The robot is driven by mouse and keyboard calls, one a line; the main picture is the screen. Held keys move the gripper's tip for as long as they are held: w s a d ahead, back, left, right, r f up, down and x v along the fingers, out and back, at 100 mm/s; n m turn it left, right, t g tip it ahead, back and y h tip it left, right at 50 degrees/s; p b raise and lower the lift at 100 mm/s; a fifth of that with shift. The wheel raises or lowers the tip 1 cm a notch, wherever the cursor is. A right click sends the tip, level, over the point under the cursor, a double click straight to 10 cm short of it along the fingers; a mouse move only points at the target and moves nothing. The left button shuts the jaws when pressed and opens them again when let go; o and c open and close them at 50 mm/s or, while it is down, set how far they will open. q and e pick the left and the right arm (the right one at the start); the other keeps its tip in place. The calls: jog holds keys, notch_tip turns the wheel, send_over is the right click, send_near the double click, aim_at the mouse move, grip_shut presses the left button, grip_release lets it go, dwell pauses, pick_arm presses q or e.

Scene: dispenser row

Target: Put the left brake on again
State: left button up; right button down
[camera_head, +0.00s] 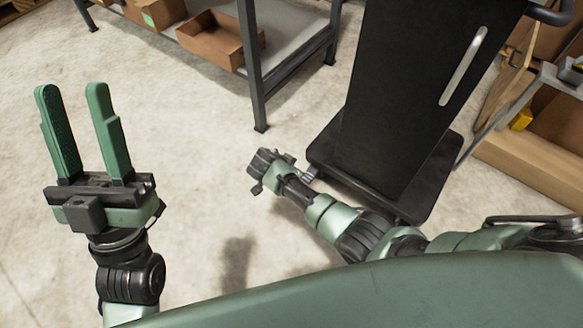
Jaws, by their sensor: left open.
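A tall black wheeled unit (395,95) with a silver vertical handle (463,66) stands at the upper right on a flat black base (432,195). A small grey metal piece (309,174) shows at the base's left corner, beside my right arm; I cannot tell whether it is the left brake or part of my gripper. My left gripper (69,90) is open and empty, fingers pointing up the picture, well left of the unit. My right gripper (264,166) is low by the base's left corner; its fingers are not clear. The brake's position cannot be made out.
A metal rack (252,65) with cardboard boxes (216,40) on its lower shelf stands at the top. A shelf with a wooden-coloured bin (530,160) is at the right. Bare concrete floor (190,130) lies between my two grippers.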

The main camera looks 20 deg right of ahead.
pick_arm(q)
jog(key=shift+w+d+f+g+y+p, duration=0.15)
jog(key=shift+w+f+g+y, duration=0.1)
jog(key=shift+w+f+g, duration=0.35)
jog(key=shift+w+d+f+g+y+p, duration=0.15)
jog(key=shift+w+f+g, duration=0.25)
jog(key=shift+w, duration=0.4)
jog(key=shift+w+d+f+g+y+p, duration=0.1)
jog(key=shift+w+f+g+y, duration=0.2)
jog(key=shift+w+f+g, duration=0.3)
pick_arm(e)
jog(key=shift+v, duration=1)
pick_arm(q)
jog(key=shift+w+r, duration=0.1)
jog(key=shift+r, duration=0.05)
pick_arm(e)
jog(key=shift+a, duration=0.1)
